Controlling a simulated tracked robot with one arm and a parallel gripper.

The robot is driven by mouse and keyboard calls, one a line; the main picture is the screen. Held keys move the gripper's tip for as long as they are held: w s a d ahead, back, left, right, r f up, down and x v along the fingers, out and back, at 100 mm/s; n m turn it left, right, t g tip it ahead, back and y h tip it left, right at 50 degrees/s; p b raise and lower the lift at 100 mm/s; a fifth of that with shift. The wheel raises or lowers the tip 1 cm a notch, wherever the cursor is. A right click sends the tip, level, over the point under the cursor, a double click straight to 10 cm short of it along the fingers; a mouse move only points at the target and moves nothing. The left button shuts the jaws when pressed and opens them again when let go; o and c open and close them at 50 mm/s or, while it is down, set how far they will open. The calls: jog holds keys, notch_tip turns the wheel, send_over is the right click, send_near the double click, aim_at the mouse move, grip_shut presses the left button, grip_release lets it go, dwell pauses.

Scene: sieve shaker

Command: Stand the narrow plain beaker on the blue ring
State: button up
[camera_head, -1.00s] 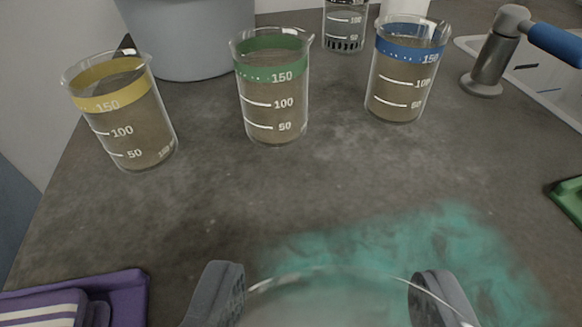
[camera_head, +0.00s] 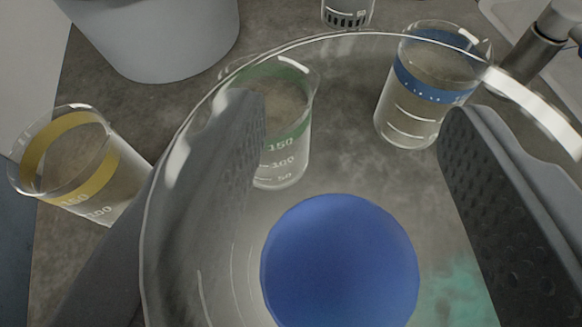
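A clear glass beaker (camera_head: 330,41) fills the middle of the view, seen from above with its large rim close to the camera. I see no colour band on it. A blue round patch (camera_head: 340,262) shows through it, low in the picture; I cannot tell whether it lies in or under the glass. My gripper (camera_head: 352,125) is open, one finger on each side of the glass. Both fingers overlap the rim in the picture, and contact with the wall is unclear. No separate blue ring can be made out.
Beakers with a yellow band (camera_head: 75,165), green band (camera_head: 288,125) and blue band (camera_head: 430,85) stand beyond my fingers. A grey bucket (camera_head: 155,35), a dark-marked glass (camera_head: 347,14) and a metal fitting (camera_head: 540,45) are behind. A teal stain (camera_head: 455,297) marks the bench.

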aim_at(309, 219)
jog(key=shift+w+a+r, duration=0.25)
jog(key=shift+w, duration=0.2)
jog(key=shift+w+a+r, duration=0.2)
jog(key=shift+w+r, duration=0.05)
jog(key=shift+w, duration=0.2)
notch_tip(309, 219, down, 10)
jog(key=shift+r+b, duration=0.15)
jog(key=shift+b, duration=0.7)
jog(key=o, duration=1)
jog(key=shift+o, duration=0.2)
jog(key=shift+s, duration=0.1)
jog(key=d+p+v, duration=0.1)
jog(key=v, duration=1)
jog(key=shift+s+a+r, duration=0.25)
jog(key=shift+s+a, duration=0.1)
jog(key=shift+a, duration=0.15)
